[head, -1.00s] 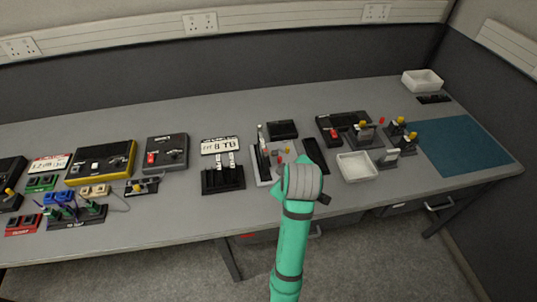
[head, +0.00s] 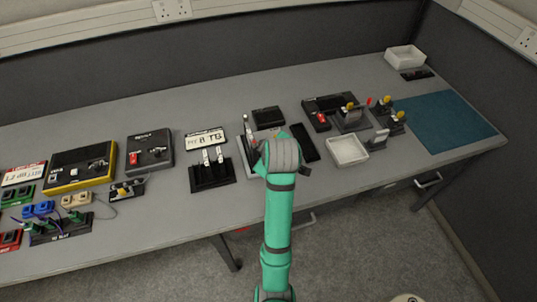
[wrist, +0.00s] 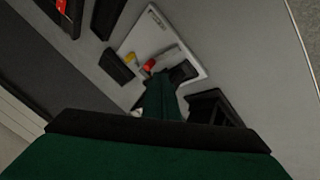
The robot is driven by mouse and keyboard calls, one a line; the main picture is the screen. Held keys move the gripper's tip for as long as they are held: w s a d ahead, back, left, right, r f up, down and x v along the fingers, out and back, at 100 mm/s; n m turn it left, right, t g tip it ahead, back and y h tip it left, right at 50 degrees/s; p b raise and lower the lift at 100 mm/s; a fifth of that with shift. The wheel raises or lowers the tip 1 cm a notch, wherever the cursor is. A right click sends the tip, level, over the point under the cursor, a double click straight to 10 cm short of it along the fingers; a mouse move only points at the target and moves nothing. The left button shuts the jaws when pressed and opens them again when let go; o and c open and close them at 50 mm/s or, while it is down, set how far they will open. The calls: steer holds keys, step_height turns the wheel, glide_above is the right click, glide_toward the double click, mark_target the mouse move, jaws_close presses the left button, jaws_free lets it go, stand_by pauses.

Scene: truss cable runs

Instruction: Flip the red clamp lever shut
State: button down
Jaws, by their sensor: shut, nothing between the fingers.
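In the wrist view, my gripper (wrist: 160,92) is shut and empty, its narrow green fingers pointing at a white plate (wrist: 150,28). On the plate are a small red knob (wrist: 149,64), just beyond the fingertips, and a yellow one (wrist: 129,57). I cannot tell whether they touch. In the head view, my wrist hides the fingers and most of the plate. A red-tipped lever (head: 369,100) stands up among yellow-tipped clamps (head: 386,100) at the right. Which red part is the clamp lever is unclear.
A white tray (head: 347,150) and a dark flat block (head: 304,142) lie right of my wrist. A black rack (head: 211,174) stands to the left, and a blue mat (head: 442,122) lies far right.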

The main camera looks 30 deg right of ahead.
steer(key=x, duration=0.7)
steer(key=shift+w, duration=0.15)
stand_by(0.3)
steer(key=shift+m, duration=0.3)
